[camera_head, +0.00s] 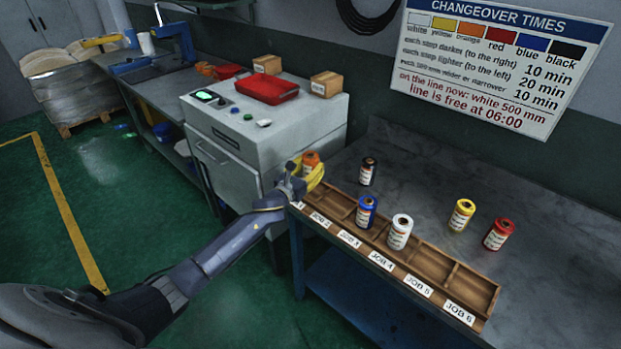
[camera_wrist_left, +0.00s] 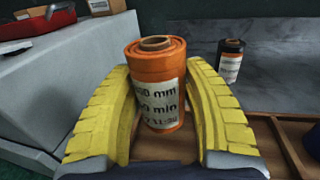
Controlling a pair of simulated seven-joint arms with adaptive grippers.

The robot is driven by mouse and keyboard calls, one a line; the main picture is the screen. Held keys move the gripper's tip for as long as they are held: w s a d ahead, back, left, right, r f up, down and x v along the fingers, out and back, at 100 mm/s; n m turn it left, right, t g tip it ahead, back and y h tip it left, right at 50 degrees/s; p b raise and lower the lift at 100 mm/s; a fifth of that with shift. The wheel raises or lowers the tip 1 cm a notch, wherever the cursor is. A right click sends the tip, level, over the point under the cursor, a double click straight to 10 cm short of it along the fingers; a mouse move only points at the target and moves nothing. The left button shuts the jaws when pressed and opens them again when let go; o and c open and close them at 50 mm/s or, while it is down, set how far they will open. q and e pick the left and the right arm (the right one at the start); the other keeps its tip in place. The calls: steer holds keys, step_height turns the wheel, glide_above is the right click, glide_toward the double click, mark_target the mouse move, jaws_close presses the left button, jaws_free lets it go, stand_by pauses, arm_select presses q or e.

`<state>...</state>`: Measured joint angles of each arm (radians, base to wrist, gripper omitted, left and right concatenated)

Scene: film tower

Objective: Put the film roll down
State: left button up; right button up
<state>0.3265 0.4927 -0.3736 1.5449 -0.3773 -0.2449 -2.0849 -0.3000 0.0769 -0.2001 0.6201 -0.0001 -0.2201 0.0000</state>
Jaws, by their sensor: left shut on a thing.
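My left gripper (camera_head: 314,176) is shut on the orange film roll (camera_head: 310,159), over the left end of the wooden tray (camera_head: 474,279), by the JOB 1 end. In the left wrist view the orange roll (camera_wrist_left: 157,85) stands upright between the yellow fingers (camera_wrist_left: 165,115). I cannot tell whether its base touches the tray. A blue roll (camera_head: 366,212) stands in the tray behind the JOB 3 label, and a white roll (camera_head: 399,233) behind JOB 4. My right gripper is not in view.
A black roll (camera_head: 368,172), a yellow roll (camera_head: 461,215) and a red roll (camera_head: 500,234) stand on the grey table behind the tray. The JOB 5 and JOB 6 compartments look empty. A grey machine (camera_head: 255,125) stands close left of the gripper. A changeover sign (camera_head: 500,65) hangs behind.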

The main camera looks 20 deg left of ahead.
arm_select(q)
steer(key=shift+f, duration=2.4)
steer(key=shift+f, duration=0.15)
steer(key=o, duration=1.3)
